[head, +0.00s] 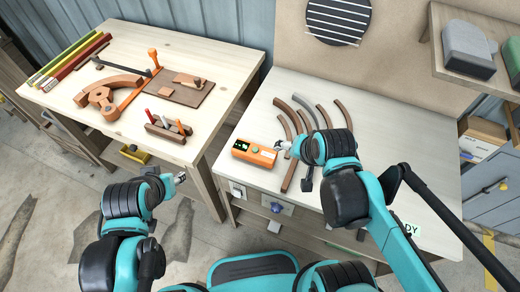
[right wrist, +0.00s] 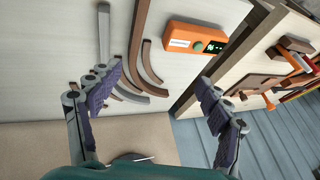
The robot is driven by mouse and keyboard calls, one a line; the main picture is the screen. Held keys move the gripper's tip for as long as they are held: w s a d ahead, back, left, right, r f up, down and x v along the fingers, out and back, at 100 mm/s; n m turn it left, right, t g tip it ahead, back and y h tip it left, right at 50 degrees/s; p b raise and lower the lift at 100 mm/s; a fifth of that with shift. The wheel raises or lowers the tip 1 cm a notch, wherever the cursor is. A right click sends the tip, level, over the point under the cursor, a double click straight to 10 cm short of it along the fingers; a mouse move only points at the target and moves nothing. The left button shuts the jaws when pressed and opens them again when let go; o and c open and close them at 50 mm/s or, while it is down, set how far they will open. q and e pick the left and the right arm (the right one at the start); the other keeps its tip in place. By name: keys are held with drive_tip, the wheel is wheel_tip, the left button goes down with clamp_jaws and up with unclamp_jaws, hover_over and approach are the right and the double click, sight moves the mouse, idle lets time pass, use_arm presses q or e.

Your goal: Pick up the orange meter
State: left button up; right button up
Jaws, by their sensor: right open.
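The orange meter (head: 252,153) lies on the front left part of the right-hand workbench. It has a white label, a green button and a dark display. In the right wrist view the meter (right wrist: 189,37) is beyond the fingertips, towards the right one. My right gripper (head: 284,145) is just to the right of the meter in the head view. In the right wrist view the gripper (right wrist: 160,85) is open with nothing between its fingers. My left gripper (head: 180,177) is empty, in front of the left-hand workbench, and too small to read clearly.
Several curved wooden strips (head: 291,115) lie beside the meter on the right-hand bench (head: 400,130). The left-hand bench (head: 205,60) holds a plane board (head: 178,90), a tool rack (head: 168,128) and orange-brown curved parts (head: 104,92). A shelf (head: 450,60) stands at the back right.

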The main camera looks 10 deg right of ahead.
drive_tip(key=w+a+f+m+g+y, duration=0.1)
drive_tip(key=w+a+f+m+g, duration=0.2)
drive_tip(key=w+m, duration=0.5)
drive_tip(key=m+y+p, duration=0.1)
drive_tip(key=m+y, duration=0.1)
drive_tip(key=m, duration=0.8)
hover_over(265, 154)
drive_tip(key=s+d, duration=0.2)
drive_tip(key=shift+g, duration=0.3)
wheel_tip(265, 154, down, 6)
drive_tip(key=shift+w+r, duration=0.15)
drive_tip(key=shift+r, duration=0.05)
drive_tip(key=shift+w+a+f, duration=0.1)
drive_tip(key=shift+a+f, duration=0.05)
drive_tip(key=shift+f, duration=0.15)
drive_tip(key=shift+w+a+f+m+b, duration=0.2)
drive_tip(key=shift+f+b, duration=0.15)
drive_tip(key=shift+f, duration=0.3)
drive_tip(key=shift+w+a+f+m+b, duration=0.1)
drive_tip(key=shift+a+f+b, duration=0.15)
drive_tip(key=shift+f, duration=0.35)
drive_tip(key=b+x, duration=0.2)
drive_tip(key=x, duration=0.3)
drive_tip(key=shift+w+d+f+b, duration=0.1)
drive_tip(key=shift+d+b, duration=0.05)
drive_tip(key=shift+b, duration=0.25)
drive_tip(key=shift+c, duration=1.2)
drive_tip(key=c, duration=1)
